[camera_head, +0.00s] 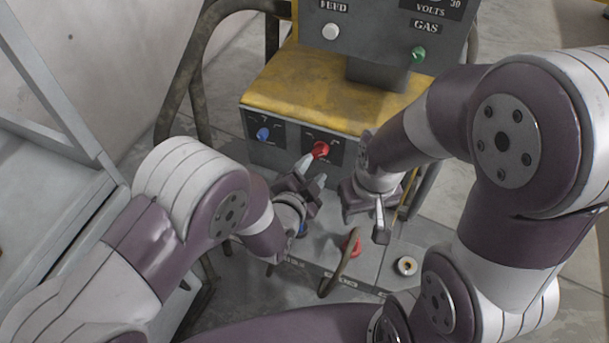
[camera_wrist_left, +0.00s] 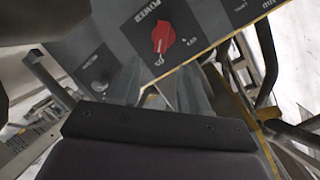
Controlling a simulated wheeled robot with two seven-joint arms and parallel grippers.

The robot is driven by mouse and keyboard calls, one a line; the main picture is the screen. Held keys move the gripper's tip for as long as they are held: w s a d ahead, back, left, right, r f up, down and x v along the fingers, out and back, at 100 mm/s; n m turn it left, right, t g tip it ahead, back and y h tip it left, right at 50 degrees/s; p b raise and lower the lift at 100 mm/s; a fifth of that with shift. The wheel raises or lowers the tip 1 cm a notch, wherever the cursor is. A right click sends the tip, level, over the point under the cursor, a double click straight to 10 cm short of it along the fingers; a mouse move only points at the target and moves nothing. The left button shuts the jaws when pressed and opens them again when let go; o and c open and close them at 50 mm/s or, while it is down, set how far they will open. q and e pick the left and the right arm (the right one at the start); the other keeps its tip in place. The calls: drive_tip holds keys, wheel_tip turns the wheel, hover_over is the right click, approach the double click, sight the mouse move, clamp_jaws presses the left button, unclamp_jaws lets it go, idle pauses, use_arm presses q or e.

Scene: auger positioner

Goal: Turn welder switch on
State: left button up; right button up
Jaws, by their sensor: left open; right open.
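The welder (camera_head: 330,90) is a yellow and dark grey machine with small front panels. A red rotary knob (camera_head: 320,149) sits on its lower right panel. In the left wrist view the red knob (camera_wrist_left: 163,38) is on a dark panel marked POWER, with a label at its right. My left gripper (camera_head: 314,172) is open just below and in front of the red knob, with one finger close to it; I cannot tell whether they touch. My right gripper (camera_head: 363,222) is open and empty, lower and to the right of the knob, pointing down.
A blue knob (camera_head: 263,134) is left of the red one. A white button (camera_head: 330,31) and a green knob (camera_head: 418,54) are on the upper panel. A red connector (camera_head: 351,245) and a round socket (camera_head: 405,265) lie below. A tube frame (camera_head: 186,75) runs along the left side.

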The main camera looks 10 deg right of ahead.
use_arm(q)
drive_tip(key=p+v, duration=0.1)
drive_tip(key=v, duration=0.4)
drive_tip(key=shift+s+a, duration=0.2)
drive_tip(key=shift+s, duration=0.1)
